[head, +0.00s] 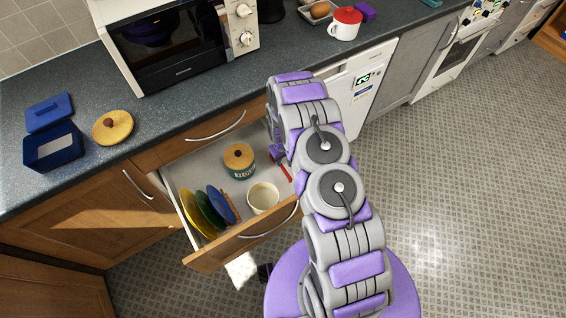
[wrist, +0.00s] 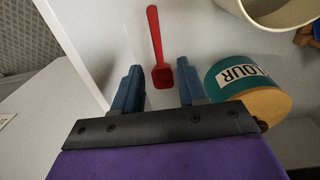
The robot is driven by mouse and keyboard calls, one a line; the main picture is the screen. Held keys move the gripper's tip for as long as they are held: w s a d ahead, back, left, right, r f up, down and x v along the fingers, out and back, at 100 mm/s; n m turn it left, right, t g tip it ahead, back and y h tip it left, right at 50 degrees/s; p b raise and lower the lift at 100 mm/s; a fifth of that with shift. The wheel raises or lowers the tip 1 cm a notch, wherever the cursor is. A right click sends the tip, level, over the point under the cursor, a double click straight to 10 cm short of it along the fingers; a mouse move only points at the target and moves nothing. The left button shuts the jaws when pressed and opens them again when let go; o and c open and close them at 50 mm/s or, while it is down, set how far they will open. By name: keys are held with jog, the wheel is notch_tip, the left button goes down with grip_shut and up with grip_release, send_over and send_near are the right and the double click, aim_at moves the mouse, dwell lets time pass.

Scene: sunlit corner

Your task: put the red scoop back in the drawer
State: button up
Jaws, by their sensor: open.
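The red scoop (wrist: 161,72) lies on the white floor of the open drawer, its handle pointing up the wrist view. In the head view part of the scoop (head: 285,171) shows beside my arm, inside the drawer (head: 218,258). My gripper (wrist: 157,84) is open above the scoop. The scoop's bowl lies between the two blue fingers in the wrist view, and the fingers look clear of it. In the head view my arm covers most of my gripper.
A green tin marked "OUR" (wrist: 238,77) with a wooden lid stands just right of my fingers. The drawer also holds a cream mug (head: 263,199) and several upright plates (head: 207,210). The drawer's side wall (wrist: 75,45) is at left in the wrist view.

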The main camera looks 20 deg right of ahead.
jog(key=s+r+m, duration=0.1)
jog(key=s+r, duration=0.2)
jog(key=r, duration=0.8)
jog(key=s+r, duration=0.3)
jog(key=r, duration=0.7)
jog(key=s+r+m, duration=0.1)
jog(key=s+r, duration=0.2)
jog(key=r, duration=0.8)
jog(key=s+r, duration=0.5)
jog(key=s, duration=0.5)
jog(key=s+r+m+g, duration=0.1)
jog(key=s+r, duration=0.5)
jog(key=s, duration=0.4)
jog(key=s+r+g, duration=0.1)
jog(key=s+r, duration=0.4)
jog(key=s, duration=0.5)
jog(key=shift+a+r+m+y, duration=0.25)
jog(key=shift+a+m+y, duration=0.05)
jog(key=shift+a, duration=0.05)
